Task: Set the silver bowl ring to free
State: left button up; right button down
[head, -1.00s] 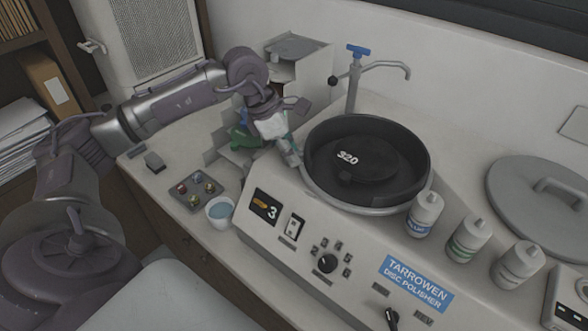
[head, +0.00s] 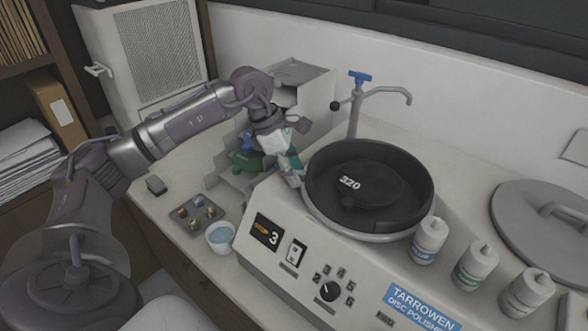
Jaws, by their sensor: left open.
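The silver bowl ring (head: 385,238) runs around the outside of the black polisher bowl (head: 428,205). It shows best along the bowl's front edge. A black disc marked 320 (head: 375,187) lies inside the bowl. My left gripper (head: 295,178) is open at the bowl's left side, close to the ring. Its fingers point down and partly cover that part of the rim. I cannot tell whether they touch the ring or a tab on it. My right gripper is not in view.
A blue-handled tap (head: 355,105) stands behind the bowl. Several white bottles (head: 475,268) stand to its right, beside a grey lid (head: 545,235). A small cup (head: 220,237) and a sample tray (head: 197,214) sit front left. The panel has a knob (head: 331,291).

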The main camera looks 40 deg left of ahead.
pick_arm(q)
jog(key=v, duration=1.2)
dwell(0.3)
